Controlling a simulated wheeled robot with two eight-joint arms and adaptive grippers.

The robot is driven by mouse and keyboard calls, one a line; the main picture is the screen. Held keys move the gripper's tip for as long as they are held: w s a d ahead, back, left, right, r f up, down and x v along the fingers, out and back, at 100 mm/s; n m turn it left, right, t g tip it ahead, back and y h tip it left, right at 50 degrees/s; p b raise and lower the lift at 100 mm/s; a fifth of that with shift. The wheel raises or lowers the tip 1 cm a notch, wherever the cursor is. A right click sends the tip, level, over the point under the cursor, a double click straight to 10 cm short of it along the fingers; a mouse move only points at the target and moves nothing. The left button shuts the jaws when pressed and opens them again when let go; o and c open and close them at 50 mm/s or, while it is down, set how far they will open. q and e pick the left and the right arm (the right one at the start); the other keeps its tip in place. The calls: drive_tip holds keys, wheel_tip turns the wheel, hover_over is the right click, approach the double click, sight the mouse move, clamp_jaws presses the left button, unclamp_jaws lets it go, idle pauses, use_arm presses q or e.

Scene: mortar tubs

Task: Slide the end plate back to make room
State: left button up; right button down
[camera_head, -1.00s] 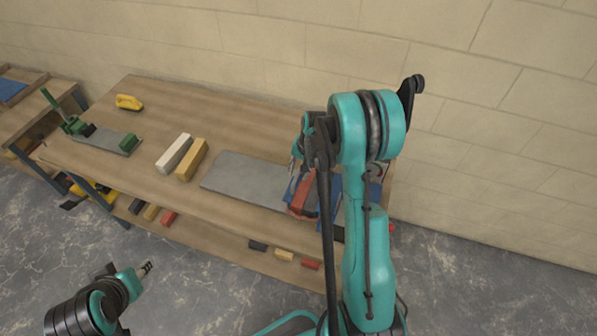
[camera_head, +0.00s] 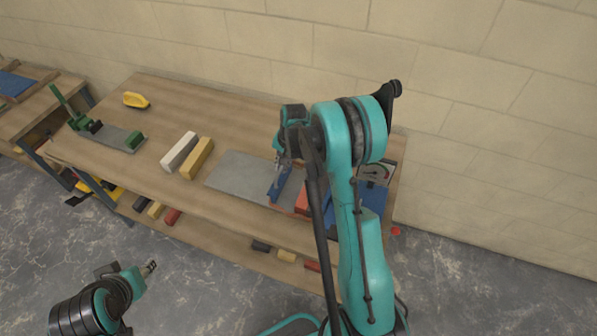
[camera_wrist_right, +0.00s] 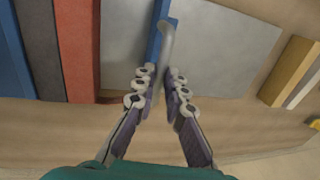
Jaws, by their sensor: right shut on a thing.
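The end plate (camera_head: 279,184) is a narrow blue upright plate at the right end of the grey slab (camera_head: 238,175). In the right wrist view the blue plate (camera_wrist_right: 156,42) has a pale curved handle (camera_wrist_right: 167,42). My right gripper (camera_wrist_right: 160,84) is shut on that handle; in the head view the gripper (camera_head: 277,166) is partly hidden by my arm. A gap separates the plate from a red block (camera_wrist_right: 76,45). The red block also shows in the head view (camera_head: 302,200). My left gripper (camera_head: 149,267) hangs away from the bench, too small to read.
Left of the slab lie a yellow bar (camera_head: 197,158) and a white bar (camera_head: 179,151). A green tool (camera_head: 80,122) and a yellow float (camera_head: 136,100) are farther left. In the wrist view a dark grey block (camera_wrist_right: 42,45) stands beside the red one. A dial (camera_head: 376,171) is at right.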

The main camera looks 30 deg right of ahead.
drive_tip(key=w+a+b, duration=0.1)
drive_tip(key=w+a, duration=0.9)
drive_tip(key=w, duration=0.1)
drive_tip(key=shift+w, duration=0.3)
drive_tip(key=c, duration=1.6)
unclamp_jaws()
drive_tip(key=shift+d, duration=0.1)
drive_tip(key=r, duration=0.4)
drive_tip(key=s+d+r, duration=0.1)
drive_tip(key=r, duration=0.3)
drive_tip(key=s+r, duration=0.1)
drive_tip(key=r, duration=0.2)
drive_tip(key=shift+d+r, duration=0.25)
drive_tip(key=shift+r, duration=0.15)
drive_tip(key=shift+r, duration=0.1)
